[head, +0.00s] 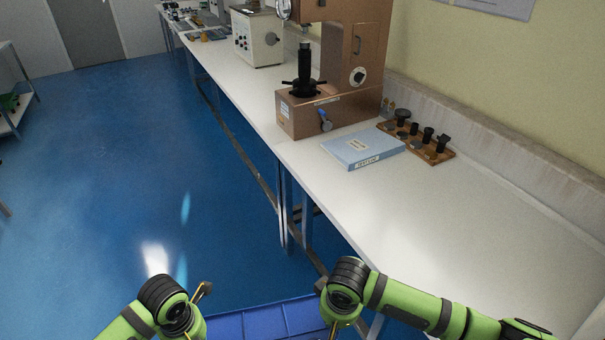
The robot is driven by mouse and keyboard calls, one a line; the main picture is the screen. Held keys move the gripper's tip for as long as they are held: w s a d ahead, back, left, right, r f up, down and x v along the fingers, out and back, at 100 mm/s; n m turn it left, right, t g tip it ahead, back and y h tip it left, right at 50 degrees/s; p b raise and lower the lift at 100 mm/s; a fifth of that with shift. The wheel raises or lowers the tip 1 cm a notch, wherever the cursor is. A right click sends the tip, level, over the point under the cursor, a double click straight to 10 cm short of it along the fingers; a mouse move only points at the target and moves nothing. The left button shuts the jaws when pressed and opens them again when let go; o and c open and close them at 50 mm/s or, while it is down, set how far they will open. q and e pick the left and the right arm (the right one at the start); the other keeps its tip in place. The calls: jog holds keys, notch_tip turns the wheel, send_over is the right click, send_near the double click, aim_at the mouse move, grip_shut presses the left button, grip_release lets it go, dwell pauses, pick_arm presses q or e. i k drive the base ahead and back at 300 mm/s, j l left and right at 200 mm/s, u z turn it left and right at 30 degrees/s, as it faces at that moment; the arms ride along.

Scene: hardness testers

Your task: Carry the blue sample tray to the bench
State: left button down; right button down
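The blue sample tray (265,323) shows at the bottom edge of the head view, between my two arms. Its top looks divided into compartments, and its near part is cut off by the frame. My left gripper (203,291) is at the tray's left end, with only a small brass-coloured part showing beside the green wrist. My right gripper (335,326) is at the tray's right end, mostly hidden under its wrist. The fingertips and any contact with the tray are hidden. The long white bench (450,205) runs along the wall on the right.
A brown hardness tester (340,60) stands on the bench. In front of it lie a blue booklet (362,148) and a wooden rack (437,152) with dark parts. The near bench top is clear. A grey-white instrument (257,38) stands farther back. Open blue floor (110,180) lies left.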

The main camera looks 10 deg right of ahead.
aim_at(456, 281)
jog(key=i+l+z, duration=0.1)
jog(key=i+z, duration=1.15)
jog(key=z, duration=1.25)
